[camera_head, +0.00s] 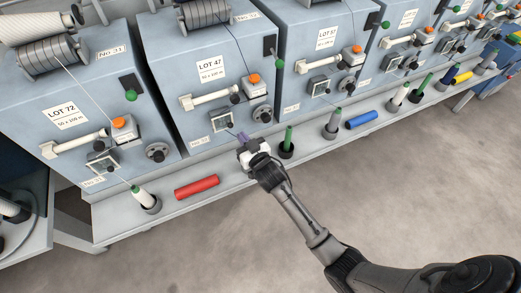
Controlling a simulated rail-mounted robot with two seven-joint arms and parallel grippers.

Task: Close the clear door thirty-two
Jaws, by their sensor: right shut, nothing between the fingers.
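The second machine from the left is the blue-grey spinning unit (180,60) with a LOT 47 label and a plate at its top right that seems to read NO.32. On its lower front is a small square framed clear window (221,119), likely the clear door, with a dark knob at its lower right. I cannot tell how far it stands open. My right gripper (246,150) is shut and empty, below and to the right of that window, over the front shelf. A small purple thing (243,138) shows just behind its tips. My left gripper is not in view.
The shelf (120,218) holds a red tube (197,187), a green spindle (288,143) and a blue tube (362,119). Open floor lies in front.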

